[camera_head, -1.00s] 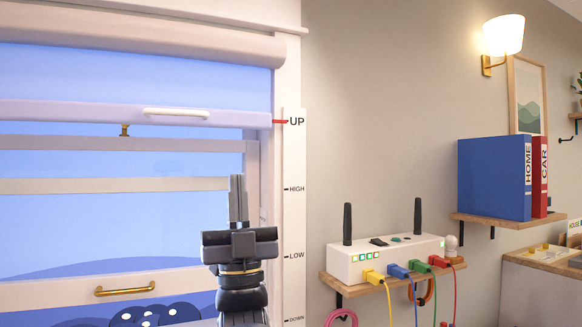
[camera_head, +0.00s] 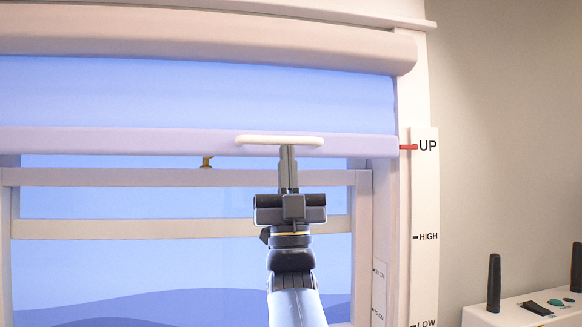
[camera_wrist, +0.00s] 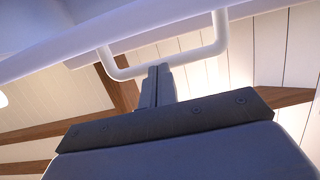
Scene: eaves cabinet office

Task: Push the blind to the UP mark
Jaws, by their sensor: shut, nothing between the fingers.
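The blind (camera_head: 200,95) hangs from the roller at the top of the window. Its bottom bar (camera_head: 120,141) carries a white handle (camera_head: 262,140) and a red pointer (camera_head: 408,147), which lines up with the UP mark (camera_head: 428,146) on the scale. My gripper (camera_head: 288,150) is shut and empty, pointing up, with its fingertips at the underside of the handle. In the wrist view the fingertips (camera_wrist: 158,68) show beside the white handle loop (camera_wrist: 175,60). I cannot tell whether they touch it.
The window sash rail (camera_head: 130,177) runs below the blind, with a small brass catch (camera_head: 206,162) on it. The white router (camera_head: 530,308) with a black antenna stands at the lower right. The wall right of the scale is bare.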

